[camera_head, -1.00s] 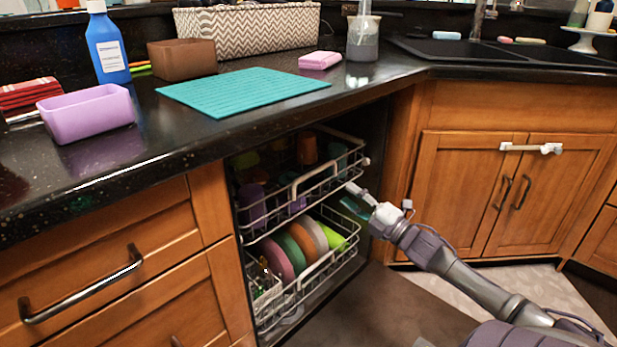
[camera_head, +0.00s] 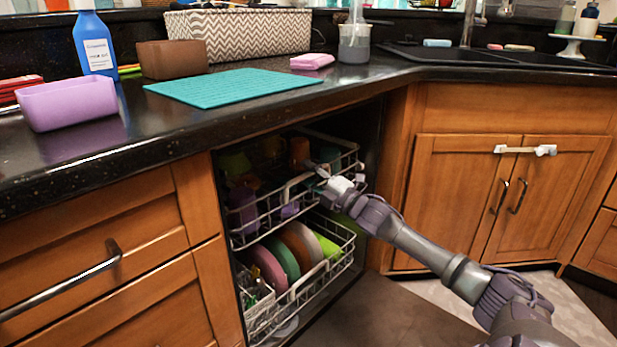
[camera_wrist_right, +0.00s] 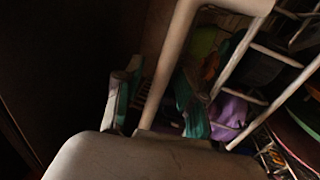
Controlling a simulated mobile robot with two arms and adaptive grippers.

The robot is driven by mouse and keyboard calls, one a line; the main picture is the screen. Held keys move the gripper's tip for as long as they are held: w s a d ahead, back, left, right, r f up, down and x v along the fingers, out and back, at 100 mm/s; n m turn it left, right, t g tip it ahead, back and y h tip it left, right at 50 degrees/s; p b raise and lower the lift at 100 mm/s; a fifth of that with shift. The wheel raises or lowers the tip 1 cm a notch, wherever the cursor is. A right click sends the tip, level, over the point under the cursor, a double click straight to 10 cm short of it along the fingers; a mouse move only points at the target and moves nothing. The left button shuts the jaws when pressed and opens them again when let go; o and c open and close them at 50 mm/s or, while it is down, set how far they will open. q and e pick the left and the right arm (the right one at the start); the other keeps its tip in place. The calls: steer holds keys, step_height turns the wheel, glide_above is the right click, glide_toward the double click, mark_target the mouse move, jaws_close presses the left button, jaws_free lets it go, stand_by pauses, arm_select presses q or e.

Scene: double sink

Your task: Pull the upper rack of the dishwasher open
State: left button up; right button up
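The dishwasher's upper rack (camera_head: 243,238) is a white wire rack holding cups, inside the open cavity under the counter. Its raised front handle (camera_head: 287,193) faces me. My right gripper (camera_head: 317,178) is at the rack's front, near the handle. In the right wrist view, a pale bar of the rack (camera_wrist_right: 177,55) runs between a finger on the left and a teal-edged part on the right that looks like the other finger. There is a gap beside the bar, so the gripper looks open around it. My left gripper is not in view.
The lower rack (camera_head: 328,272) with several plates sits just beneath. Wooden drawers (camera_head: 90,255) flank the cavity on the left, and a sink cabinet (camera_head: 455,190) stands on the right. The dark surface (camera_head: 370,315) in front is clear apart from my arm.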

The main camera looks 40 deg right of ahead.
jaws_close()
stand_by(0.4)
